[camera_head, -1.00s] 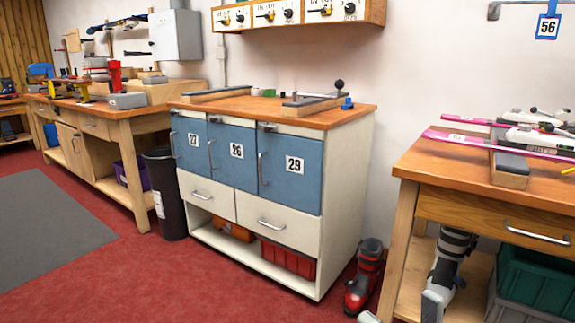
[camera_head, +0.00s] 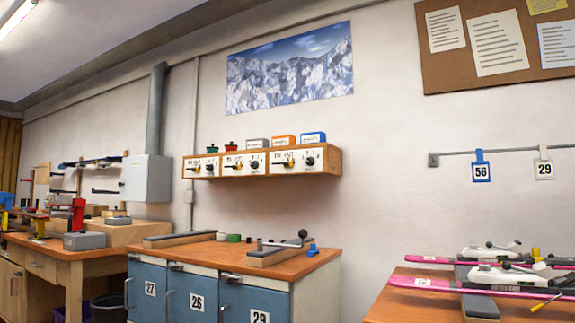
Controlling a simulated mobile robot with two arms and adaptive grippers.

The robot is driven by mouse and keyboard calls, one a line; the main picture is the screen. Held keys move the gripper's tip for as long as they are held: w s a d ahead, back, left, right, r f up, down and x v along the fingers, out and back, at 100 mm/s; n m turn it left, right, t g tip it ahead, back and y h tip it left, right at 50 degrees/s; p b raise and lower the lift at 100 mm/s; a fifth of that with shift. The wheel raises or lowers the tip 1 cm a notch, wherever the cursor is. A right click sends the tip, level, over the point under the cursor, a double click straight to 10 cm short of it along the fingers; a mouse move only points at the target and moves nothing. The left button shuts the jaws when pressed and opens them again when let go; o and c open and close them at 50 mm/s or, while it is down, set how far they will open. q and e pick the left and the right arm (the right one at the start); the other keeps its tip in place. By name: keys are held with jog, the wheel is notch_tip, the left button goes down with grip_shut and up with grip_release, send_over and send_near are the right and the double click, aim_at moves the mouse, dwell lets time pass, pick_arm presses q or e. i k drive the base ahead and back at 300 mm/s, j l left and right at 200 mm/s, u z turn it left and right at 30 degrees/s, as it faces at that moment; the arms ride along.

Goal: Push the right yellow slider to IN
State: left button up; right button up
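A wooden wall box (camera_head: 326,161) carries three white panels, each with a yellow slider and a black knob. The right yellow slider (camera_head: 289,163) is on the right panel (camera_head: 297,160), under small lettering that seems to include IN and OUT. The middle yellow slider (camera_head: 254,164) and the left yellow slider (camera_head: 209,167) are on the other panels. They are too small for me to tell which end each one is at. Neither of my grippers is in view.
Below the box stands a cabinet with a wooden top (camera_head: 290,272) and blue doors; a clamp with a black ball (camera_head: 303,234) lies on it. Small containers (camera_head: 312,137) sit on the box. A bench with pink skis (camera_head: 424,283) is at right. A grey wall cabinet (camera_head: 147,178) hangs left.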

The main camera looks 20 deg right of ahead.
aim_at(288, 163)
jog(key=i+l+u, duration=0.15)
jog(key=l, duration=0.2)
jog(key=i+l+u, duration=0.15)
jog(key=l, duration=0.25)
jog(key=i+l+u, duration=0.2)
jog(key=l, duration=0.15)
jog(key=k, duration=0.1)
